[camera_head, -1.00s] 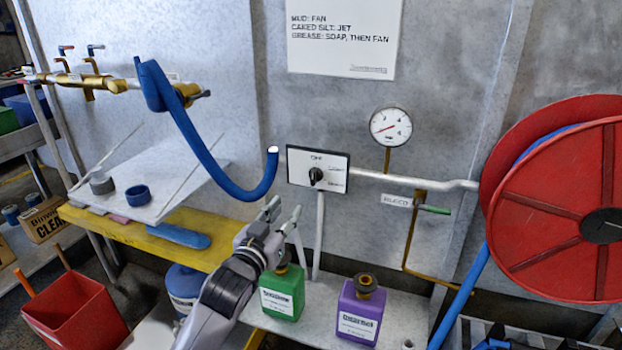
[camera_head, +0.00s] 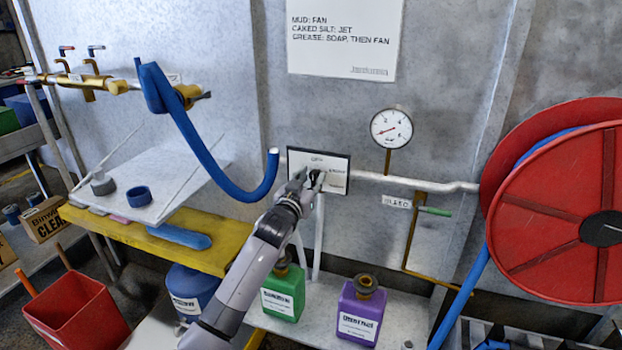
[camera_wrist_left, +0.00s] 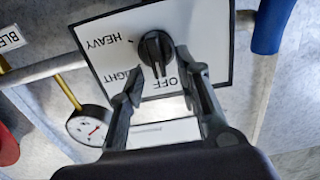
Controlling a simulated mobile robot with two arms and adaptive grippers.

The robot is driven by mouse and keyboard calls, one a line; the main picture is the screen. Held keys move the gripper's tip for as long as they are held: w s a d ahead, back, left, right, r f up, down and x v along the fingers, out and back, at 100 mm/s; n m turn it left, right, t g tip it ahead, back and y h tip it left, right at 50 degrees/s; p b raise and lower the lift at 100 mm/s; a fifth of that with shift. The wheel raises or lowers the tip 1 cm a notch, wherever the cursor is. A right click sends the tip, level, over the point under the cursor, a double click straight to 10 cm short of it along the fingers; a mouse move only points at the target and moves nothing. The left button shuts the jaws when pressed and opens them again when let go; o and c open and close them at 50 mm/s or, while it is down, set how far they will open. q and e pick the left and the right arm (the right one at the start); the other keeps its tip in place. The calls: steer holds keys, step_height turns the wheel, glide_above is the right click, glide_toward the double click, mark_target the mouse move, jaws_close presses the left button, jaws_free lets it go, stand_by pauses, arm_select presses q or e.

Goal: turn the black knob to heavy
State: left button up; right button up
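The black knob (camera_wrist_left: 155,52) sits on a white panel with a black border (camera_head: 338,178), fixed to the grey wall. In the left wrist view the panel appears upside down, with OFF, LIGHT and HEAVY lettered around the knob. The knob's bar lies toward OFF. My left gripper (camera_head: 309,180) is at the panel in the head view and hides much of the knob. In the left wrist view its two fingers (camera_wrist_left: 160,68) are apart, one on each side of the knob. I cannot tell whether they touch it. My right gripper is not clearly seen.
A blue hose (camera_head: 222,168) hangs just left of the panel. A pressure gauge (camera_head: 391,128) and a pipe (camera_head: 420,184) are to its right. Green (camera_head: 284,295) and purple (camera_head: 360,312) bottles stand below. A red hose reel (camera_head: 560,215) is at far right.

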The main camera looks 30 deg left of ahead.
arm_select(q)
steer(key=shift+w, duration=0.1)
steer(key=shift+c, duration=0.3)
jaws_close()
